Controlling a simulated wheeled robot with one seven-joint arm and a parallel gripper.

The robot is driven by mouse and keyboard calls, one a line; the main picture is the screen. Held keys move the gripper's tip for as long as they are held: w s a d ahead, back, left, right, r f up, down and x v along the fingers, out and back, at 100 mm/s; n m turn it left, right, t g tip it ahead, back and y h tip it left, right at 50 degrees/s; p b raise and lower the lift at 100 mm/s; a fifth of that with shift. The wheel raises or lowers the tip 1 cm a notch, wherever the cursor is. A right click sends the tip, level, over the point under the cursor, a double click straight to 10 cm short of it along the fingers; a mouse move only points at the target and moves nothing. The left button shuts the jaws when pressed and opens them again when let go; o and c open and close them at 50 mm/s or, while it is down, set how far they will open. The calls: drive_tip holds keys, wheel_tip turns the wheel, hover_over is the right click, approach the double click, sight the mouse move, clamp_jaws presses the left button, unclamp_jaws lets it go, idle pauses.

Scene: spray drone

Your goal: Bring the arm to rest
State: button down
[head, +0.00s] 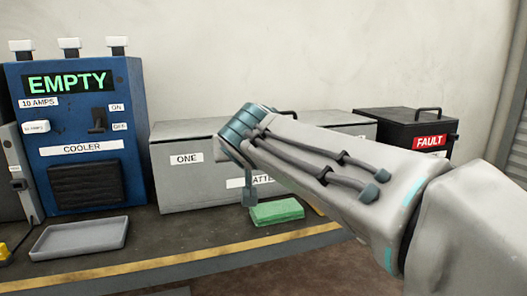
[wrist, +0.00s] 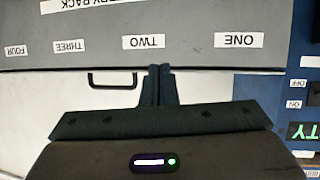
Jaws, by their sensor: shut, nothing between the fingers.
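My arm (head: 340,175) reaches in from the right in the head view and ends above and in front of the grey battery rack (head: 190,185). Its links hide much of the rack's front, and my gripper cannot be made out clearly there. In the wrist view my gripper (wrist: 160,70) has its two dark fingers together, with nothing between them. The fingertips overlap the rack (wrist: 200,58) in that picture, below the upside-down label TWO; whether they touch it I cannot tell.
A blue cooler unit (head: 134,150) reading EMPTY stands left of the rack. A grey tray (head: 80,237) and a green block (head: 277,211) lie on the dark bench (head: 165,242). A black FAULT box (head: 390,125) stands to the right, behind my arm.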

drive_tip(key=s+d+r+m+g+h+p, duration=0.1)
drive_tip(key=s+d+g+h+p, duration=0.2)
drive_tip(key=d+p, duration=0.5)
drive_tip(key=s+d+m+g+p, duration=0.1)
drive_tip(key=s+d+g+p, duration=0.1)
drive_tip(key=s+d+p, duration=0.5)
drive_tip(key=s+d+m+g+p, duration=0.1)
drive_tip(key=s+d+g+p, duration=0.4)
drive_tip(key=s+p, duration=0.8)
drive_tip(key=shift+d+r+y, duration=0.35)
drive_tip(key=shift+d+y, duration=0.05)
drive_tip(key=shift+d, duration=0.05)
